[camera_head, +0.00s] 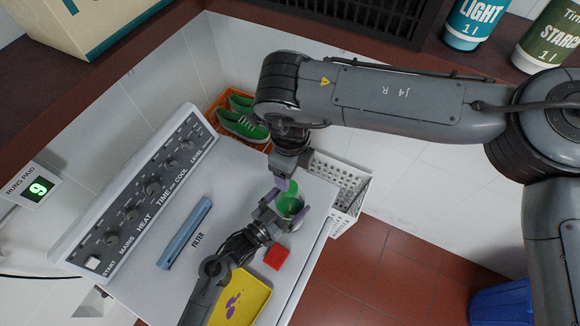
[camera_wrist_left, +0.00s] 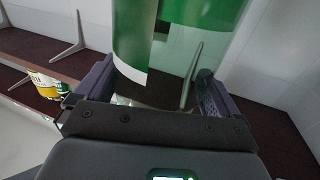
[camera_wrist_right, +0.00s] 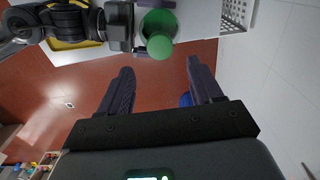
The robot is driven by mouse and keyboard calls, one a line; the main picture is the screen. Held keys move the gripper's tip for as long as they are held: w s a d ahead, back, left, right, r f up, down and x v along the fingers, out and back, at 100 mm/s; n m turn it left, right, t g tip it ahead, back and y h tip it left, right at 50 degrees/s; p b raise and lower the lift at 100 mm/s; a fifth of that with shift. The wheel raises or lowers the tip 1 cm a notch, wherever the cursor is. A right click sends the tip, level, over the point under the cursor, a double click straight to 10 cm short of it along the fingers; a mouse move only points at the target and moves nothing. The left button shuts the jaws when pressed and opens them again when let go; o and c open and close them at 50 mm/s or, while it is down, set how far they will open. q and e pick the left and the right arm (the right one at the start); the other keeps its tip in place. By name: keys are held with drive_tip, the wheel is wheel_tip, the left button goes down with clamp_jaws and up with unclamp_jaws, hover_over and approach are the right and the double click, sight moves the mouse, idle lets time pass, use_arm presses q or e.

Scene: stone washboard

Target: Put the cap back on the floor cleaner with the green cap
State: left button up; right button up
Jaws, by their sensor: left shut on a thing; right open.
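The floor cleaner is a green and white bottle (camera_wrist_left: 185,40), held between the fingers of my left gripper (camera_wrist_left: 155,88). In the head view its green top (camera_head: 288,202) shows above the washer's corner, between the purple-grey fingers. In the right wrist view a round green end, which looks like the cap (camera_wrist_right: 160,46), faces me in front of a wider green part. I cannot tell whether it is seated on the bottle. My right gripper (camera_wrist_right: 160,85) is open and empty, with the round green end beyond its fingertips. In the head view the right gripper is just above the bottle, partly hidden.
The white washer top (camera_head: 160,290) bears a blue filter bar (camera_head: 185,232), a red block (camera_head: 277,258) and a yellow tray (camera_head: 245,300) with purple bits. A white basket (camera_head: 345,190) and an orange crate with green shoes (camera_head: 240,122) stand behind. A blue bin (camera_head: 500,305) is at right.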

idle(0.3)
drive_tip(key=shift+f, duration=4)
drive_tip(key=shift+c, duration=0.2)
